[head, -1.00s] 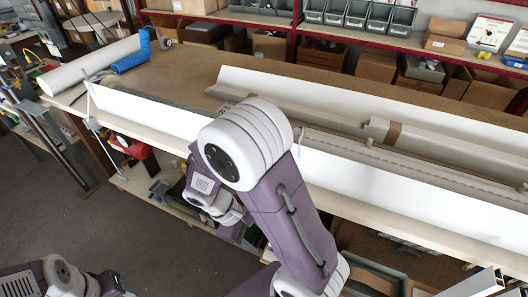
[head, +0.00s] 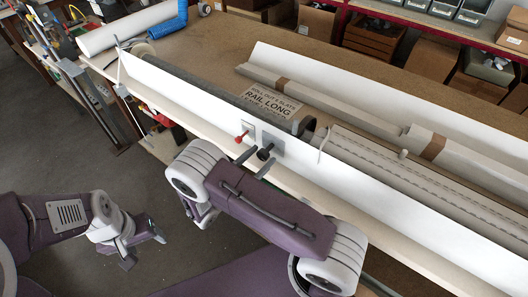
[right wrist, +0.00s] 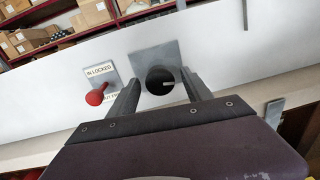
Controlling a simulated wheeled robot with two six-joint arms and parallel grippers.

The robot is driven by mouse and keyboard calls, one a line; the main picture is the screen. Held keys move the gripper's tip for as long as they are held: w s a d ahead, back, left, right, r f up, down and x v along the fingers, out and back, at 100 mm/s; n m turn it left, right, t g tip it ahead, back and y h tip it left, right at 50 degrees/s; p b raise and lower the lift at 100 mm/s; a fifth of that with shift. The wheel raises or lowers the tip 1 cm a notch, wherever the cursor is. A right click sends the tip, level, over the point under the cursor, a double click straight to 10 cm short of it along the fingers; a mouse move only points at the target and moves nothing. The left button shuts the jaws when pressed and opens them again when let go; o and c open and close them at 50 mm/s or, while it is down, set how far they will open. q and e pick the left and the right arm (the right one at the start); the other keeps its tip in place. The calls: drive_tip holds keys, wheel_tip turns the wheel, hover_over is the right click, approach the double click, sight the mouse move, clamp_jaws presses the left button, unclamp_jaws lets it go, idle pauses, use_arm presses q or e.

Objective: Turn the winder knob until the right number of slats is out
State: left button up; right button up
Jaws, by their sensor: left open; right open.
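The black winder knob (head: 264,153) sits on a grey plate on the front of the long white profile. In the right wrist view the knob (right wrist: 160,80) lies between the fingers of my right gripper (right wrist: 163,78). That gripper is open; contact with the knob cannot be told. In the head view my right gripper (head: 254,162) is just in front of the knob. A red lever (head: 241,138) is left of the knob, beside a label reading "IN LOCKED" (right wrist: 99,71). The grey slatted curtain (head: 400,172) lies behind the profile. My left gripper (head: 143,246) is open and empty, over the floor.
A sign (head: 270,92) reading "RAIL LONG" lies on the wooden bench (head: 215,52); its smaller lines are hard to read. Another white profile (head: 320,68) and a wrapped long piece (head: 455,155) lie behind. A blue roll (head: 170,27) is at the far left.

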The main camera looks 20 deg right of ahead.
drive_tip(key=shift+x, duration=0.9)
clamp_jaws()
